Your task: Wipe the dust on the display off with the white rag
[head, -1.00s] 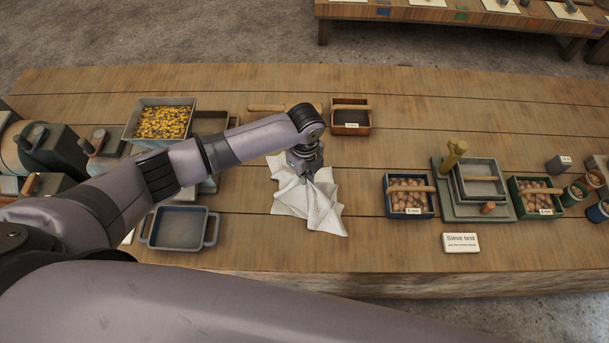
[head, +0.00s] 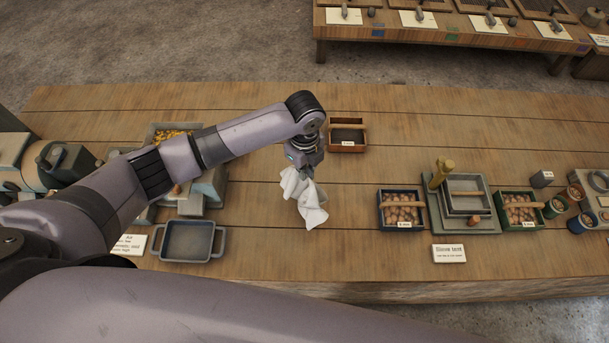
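The white rag (head: 306,200) hangs bunched from my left gripper (head: 302,170) near the middle of the table in the head view. The fingertips are hidden by the cloth, but the rag gathers at them and hangs in folds above the wood. My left arm reaches in from the left. My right gripper is not in view. I cannot make out a dusty display for certain in this view.
The wooden table (head: 330,265) is clear around the rag. A grey tray (head: 188,240) stands left, a dark wooden box (head: 347,136) behind. To the right are a blue box (head: 402,211), stacked sieves (head: 464,196), a green box (head: 520,210) and a "Sieve test" card (head: 449,253).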

